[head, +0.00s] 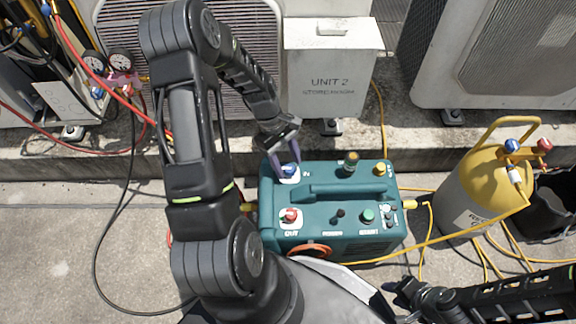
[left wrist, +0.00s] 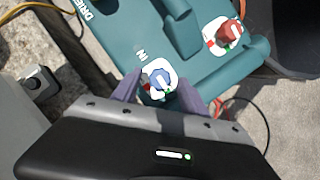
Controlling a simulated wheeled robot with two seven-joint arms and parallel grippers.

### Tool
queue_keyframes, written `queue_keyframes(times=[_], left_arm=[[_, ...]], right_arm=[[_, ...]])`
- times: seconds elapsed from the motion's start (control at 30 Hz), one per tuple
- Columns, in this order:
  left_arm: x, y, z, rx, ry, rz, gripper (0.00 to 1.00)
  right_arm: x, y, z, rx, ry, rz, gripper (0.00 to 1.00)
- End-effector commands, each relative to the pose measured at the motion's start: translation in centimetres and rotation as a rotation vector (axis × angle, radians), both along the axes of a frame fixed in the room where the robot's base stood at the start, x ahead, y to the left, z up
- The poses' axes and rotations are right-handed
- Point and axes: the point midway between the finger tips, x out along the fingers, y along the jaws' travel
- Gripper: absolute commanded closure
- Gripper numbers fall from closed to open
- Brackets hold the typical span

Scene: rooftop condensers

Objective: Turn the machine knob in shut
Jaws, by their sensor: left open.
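The teal machine (head: 330,190) stands on the concrete. Its blue IN knob (head: 289,170) is at the top left on a white plate with red and green marks; it also shows in the left wrist view (left wrist: 161,79). Which mark the knob points to is too small to tell surely. My left gripper (head: 285,160) is open, its purple fingers on either side of the blue knob; whether they touch it I cannot tell. The fingers also show in the left wrist view (left wrist: 160,88). My right gripper (head: 412,294) is low at the right, away from the machine's top.
A red OUT knob (head: 291,215) is on the same machine, below a teal handle (head: 345,190). A yellow-grey cylinder (head: 480,190) with hoses stands at the right. A grey UNIT 2 box (head: 332,75) and condensers are behind. Yellow hoses cross the ground at right.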

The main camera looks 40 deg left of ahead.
Motion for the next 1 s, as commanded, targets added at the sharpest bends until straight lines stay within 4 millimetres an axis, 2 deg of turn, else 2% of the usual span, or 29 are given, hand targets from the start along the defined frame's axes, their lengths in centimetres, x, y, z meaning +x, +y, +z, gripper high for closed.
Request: queue_keyframes(times=[0.1,0.37,1.0], left_arm=[[-0.05,-0.29,-0.64,-0.001,0.001,0.000,0.48],[-0.04,-0.30,-0.62,0.000,0.000,0.000,0.49],[-0.03,-0.27,-0.60,0.000,0.000,0.000,1.00]], right_arm=[[0.06,0.02,-0.29,0.000,-0.002,-0.001,0.64],[0.07,0.02,-0.24,0.000,-0.002,-0.001,0.64],[0.05,0.03,-0.24,0.000,-0.001,0.000,0.64]])
